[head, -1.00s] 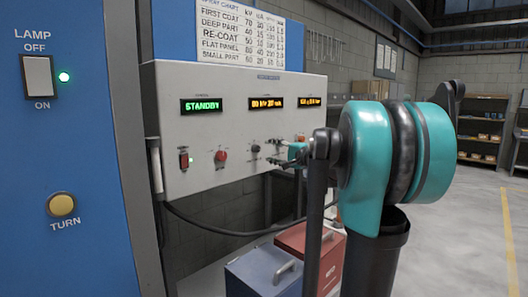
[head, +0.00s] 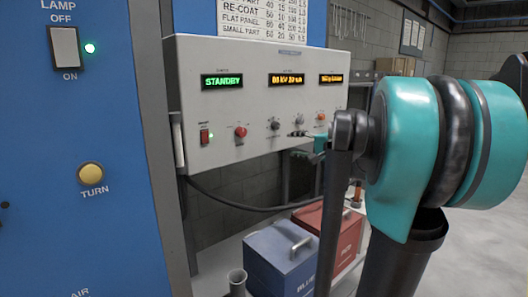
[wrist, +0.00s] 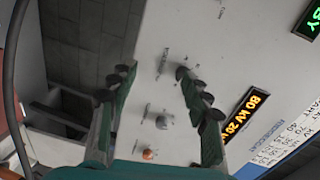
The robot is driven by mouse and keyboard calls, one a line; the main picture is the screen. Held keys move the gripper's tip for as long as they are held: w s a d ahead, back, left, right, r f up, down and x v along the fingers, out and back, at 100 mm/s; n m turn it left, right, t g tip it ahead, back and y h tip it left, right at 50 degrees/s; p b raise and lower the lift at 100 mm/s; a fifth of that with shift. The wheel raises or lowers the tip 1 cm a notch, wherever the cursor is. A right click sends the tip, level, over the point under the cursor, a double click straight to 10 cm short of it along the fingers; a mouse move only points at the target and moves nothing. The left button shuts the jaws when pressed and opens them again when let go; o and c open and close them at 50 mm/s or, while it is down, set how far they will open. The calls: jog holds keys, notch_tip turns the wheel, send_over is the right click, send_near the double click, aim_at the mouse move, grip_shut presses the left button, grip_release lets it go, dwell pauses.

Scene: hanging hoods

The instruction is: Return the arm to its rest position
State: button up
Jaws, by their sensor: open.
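My gripper (head: 300,134) is small in the head view, in front of the lower right part of the white control panel (head: 230,55). The fingertips appear clear of the panel, though the exact gap is hard to judge.
A blue cabinet (head: 120,140) with a lamp switch (head: 65,47) and a yellow TURN button (head: 90,173) stands at the left. Below the panel are a blue box (head: 270,262), a red box (head: 335,230) and a hanging dark cable (head: 225,203). Open floor lies at the right.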

jog(key=s+a+f+n+g+h, duration=0.1)
jog(key=s+a+f+n+g, duration=0.1)
jog(key=s+a+f, duration=0.3)
jog(key=s+f+n+g, duration=0.1)
jog(key=s+f+g, duration=0.15)
jog(key=f, duration=0.55)
jog(key=s+d+f+n+g+h, duration=0.2)
jog(key=s+f+n+h, duration=0.1)
jog(key=s+f, duration=0.8)
jog(key=s+d+f+n+g+h, duration=0.2)
jog(key=s+f+h, duration=0.3)
jog(key=s+f, duration=0.6)
jog(key=shift+d+f+n, duration=0.5)
jog(key=shift+f+n, duration=0.1)
jog(key=shift+n, duration=0.3)
